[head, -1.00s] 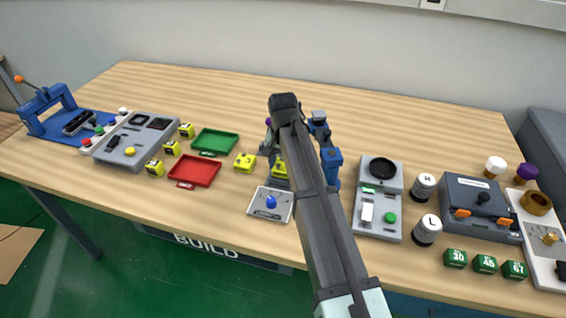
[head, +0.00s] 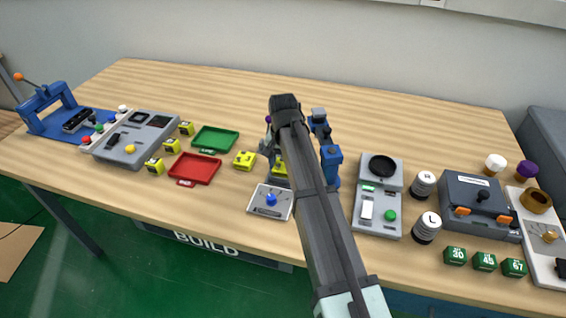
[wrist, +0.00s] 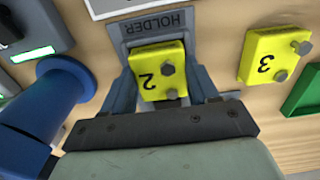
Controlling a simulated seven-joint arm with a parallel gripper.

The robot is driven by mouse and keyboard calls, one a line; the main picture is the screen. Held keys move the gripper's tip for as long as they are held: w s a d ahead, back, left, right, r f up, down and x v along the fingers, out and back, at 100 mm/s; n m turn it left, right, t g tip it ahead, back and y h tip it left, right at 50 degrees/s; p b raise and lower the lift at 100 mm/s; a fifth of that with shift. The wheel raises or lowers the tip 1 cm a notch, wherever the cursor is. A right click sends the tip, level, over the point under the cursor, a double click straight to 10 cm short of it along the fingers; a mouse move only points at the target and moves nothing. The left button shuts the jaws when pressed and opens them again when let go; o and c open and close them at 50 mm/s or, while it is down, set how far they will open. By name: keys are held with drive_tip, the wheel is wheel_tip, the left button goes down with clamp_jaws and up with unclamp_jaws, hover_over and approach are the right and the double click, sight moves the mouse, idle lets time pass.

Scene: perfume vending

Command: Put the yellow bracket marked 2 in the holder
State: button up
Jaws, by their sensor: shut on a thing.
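The yellow bracket marked 2 (wrist: 147,72) is between the fingers of my gripper (wrist: 165,90) in the wrist view, with a grey bolt on its face. My gripper is shut on it. The bracket lies over the grey holder (wrist: 157,24), just below its HOLDER lettering. I cannot tell whether it is fully seated, because the fingers hide its lower sides. In the head view, a part of the yellow bracket (head: 279,169) shows beside my arm, which covers most of the holder and my gripper.
A yellow bracket marked 3 (wrist: 273,55) lies to the right in the wrist view. A blue post (wrist: 65,85) stands close on the left. In the head view, a tray with a blue knob (head: 270,201) sits in front, and red (head: 195,169) and green (head: 215,139) trays lie left.

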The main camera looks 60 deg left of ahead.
drive_tip(key=o, duration=1.4)
drive_tip(key=shift+o, duration=0.3)
drive_tip(key=shift+o, duration=0.6)
drive_tip(key=shift+r, duration=0.15)
drive_tip(key=shift+r, duration=3.4)
